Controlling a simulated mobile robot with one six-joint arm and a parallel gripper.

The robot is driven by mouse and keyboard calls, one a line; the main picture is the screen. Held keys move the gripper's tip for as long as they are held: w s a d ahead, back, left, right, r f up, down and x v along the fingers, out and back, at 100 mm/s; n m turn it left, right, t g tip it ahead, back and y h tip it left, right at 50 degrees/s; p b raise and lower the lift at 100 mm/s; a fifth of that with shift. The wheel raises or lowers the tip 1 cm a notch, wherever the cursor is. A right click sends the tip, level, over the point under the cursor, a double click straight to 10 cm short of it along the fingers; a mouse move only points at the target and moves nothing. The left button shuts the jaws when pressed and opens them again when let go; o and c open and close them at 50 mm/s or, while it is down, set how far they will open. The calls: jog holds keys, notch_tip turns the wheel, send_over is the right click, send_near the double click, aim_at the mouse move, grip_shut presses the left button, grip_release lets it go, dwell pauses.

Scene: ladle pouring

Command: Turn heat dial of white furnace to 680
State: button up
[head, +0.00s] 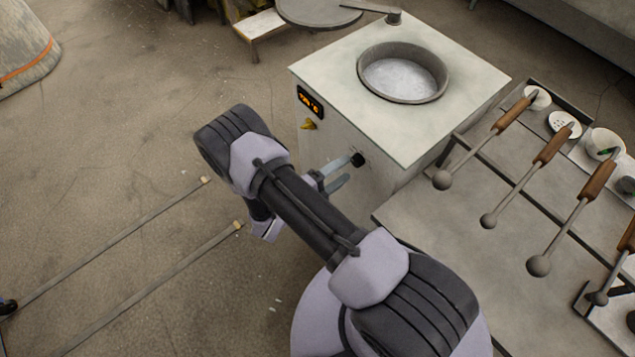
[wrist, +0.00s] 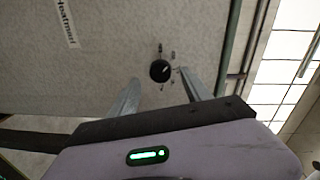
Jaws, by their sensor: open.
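The white furnace (head: 420,130) stands upper right of centre in the head view, with an open round pot of pale metal in its top. Its black heat dial (head: 357,160) is on the front face, and it also shows in the wrist view (wrist: 160,71) with small marks around it. In the wrist view the dial lies beyond and between the fingertips, apparently not gripped.
A metal table (head: 480,265) to the right of the furnace holds several ladles with wooden handles, and small bowls. A round lid (head: 318,12) is swung out behind the furnace. Two floor rails (head: 150,285) lie at left. The floor left of the furnace is mostly clear.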

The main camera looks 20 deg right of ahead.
jog(key=f+p+v, duration=0.1)
jog(key=v, duration=1.3)
jog(key=shift+r+p, duration=0.35)
jog(key=shift+r, duration=0.1)
jog(key=shift+r, duration=0.1)
jog(key=s+r+n+y, duration=0.3)
jog(key=r+n+y, duration=0.3)
jog(key=r, duration=0.6)
jog(key=s+r+n+y, duration=0.4)
jog(key=r+n+y, duration=0.2)
jog(key=r+n, duration=0.5)
jog(key=s+r+n+y, duration=0.4)
jog(key=r+n+y, duration=0.2)
jog(key=r, duration=0.7)
jog(key=shift+s+d+r+n, duration=0.2)
jog(key=shift+s+r+n, duration=0.1)
jog(key=shift+n, duration=0.9)
